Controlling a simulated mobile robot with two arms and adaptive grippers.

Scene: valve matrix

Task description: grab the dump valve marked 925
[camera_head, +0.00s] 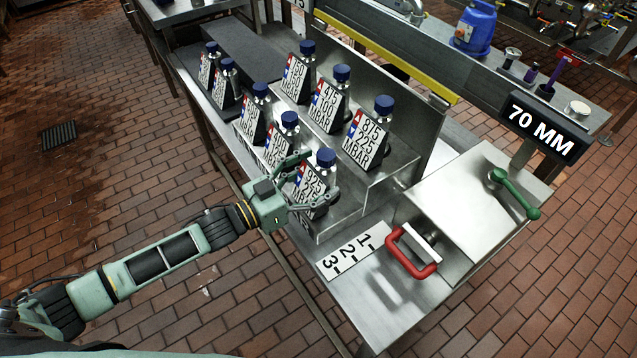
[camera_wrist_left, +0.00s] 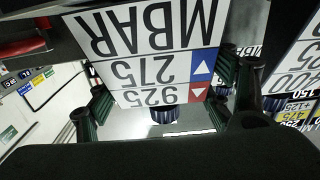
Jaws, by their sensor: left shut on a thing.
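The dump valve marked 925 (camera_head: 312,184) is a clear bottle with a blue cap and a white placard, in the front row of the steel stand. In the left wrist view its placard (camera_wrist_left: 150,62) appears upside down and reads 925, 275, MBAR. My left gripper (camera_head: 318,178) is shut on this valve, one finger on each side of it. The fingers also show in the left wrist view (camera_wrist_left: 165,102), flanking the placard. The valve is upright; I cannot tell whether its base touches the stand. My right gripper is not in view.
Several similar bottles with placards stand close by, including one marked 875 (camera_head: 366,138) behind. A steel box with a red handle (camera_head: 411,254) and a green lever (camera_head: 516,194) is to the right. A strip marked 1, 2, 3 (camera_head: 352,251) lies on the bare front steel.

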